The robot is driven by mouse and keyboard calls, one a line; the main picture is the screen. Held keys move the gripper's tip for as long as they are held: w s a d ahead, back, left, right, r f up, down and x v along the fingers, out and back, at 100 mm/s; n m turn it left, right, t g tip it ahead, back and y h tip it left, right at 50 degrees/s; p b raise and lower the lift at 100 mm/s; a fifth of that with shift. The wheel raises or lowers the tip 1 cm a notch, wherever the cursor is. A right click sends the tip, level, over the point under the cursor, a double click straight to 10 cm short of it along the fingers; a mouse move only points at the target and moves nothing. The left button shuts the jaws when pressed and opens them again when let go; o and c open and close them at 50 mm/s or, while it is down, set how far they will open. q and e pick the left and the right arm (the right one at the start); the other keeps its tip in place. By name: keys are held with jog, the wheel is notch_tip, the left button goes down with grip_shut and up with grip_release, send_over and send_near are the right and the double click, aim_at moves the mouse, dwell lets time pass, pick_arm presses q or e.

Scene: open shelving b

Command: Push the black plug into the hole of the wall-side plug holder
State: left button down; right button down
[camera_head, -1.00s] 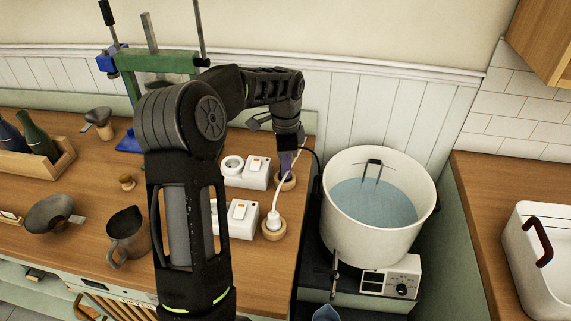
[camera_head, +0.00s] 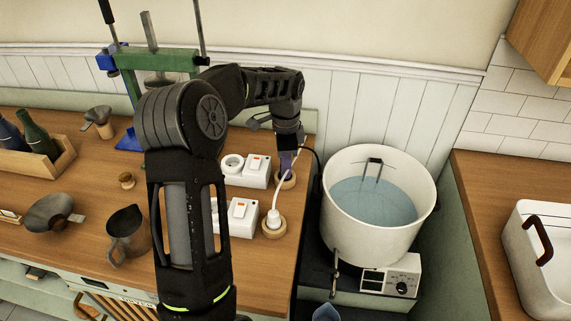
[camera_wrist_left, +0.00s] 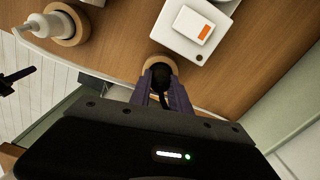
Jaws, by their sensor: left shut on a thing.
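My left gripper (camera_head: 288,164) points down at the wall-side plug holder (camera_head: 287,182), a round wooden ring near the counter's right edge. Its purple fingers are shut on the black plug (camera_wrist_left: 161,74), seen from above in the left wrist view. The plug is over the holder's ring (camera_wrist_left: 157,62), which shows behind and around it. I cannot tell how deep it sits in the hole, as the fingers and plug hide it. A black cord (camera_head: 318,160) loops on the right side of the fingers. My right gripper is not in view.
A second wooden holder (camera_head: 273,236) with a white plug (camera_head: 273,217) stands nearer me. White socket boxes (camera_head: 232,179) stand to the left of the holders. A large white pot (camera_head: 376,242) of water stands close on the right. A green press frame (camera_head: 160,62) stands behind my arm.

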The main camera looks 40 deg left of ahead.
pick_arm(q)
jog(key=c, duration=1.1)
grip_release()
jog(key=shift+c, duration=0.2)
jog(key=shift+o, duration=0.2)
jog(key=shift+o, duration=1.4)
jog(key=shift+r+p, duration=2.7)
jog(key=shift+r, duration=0.85)
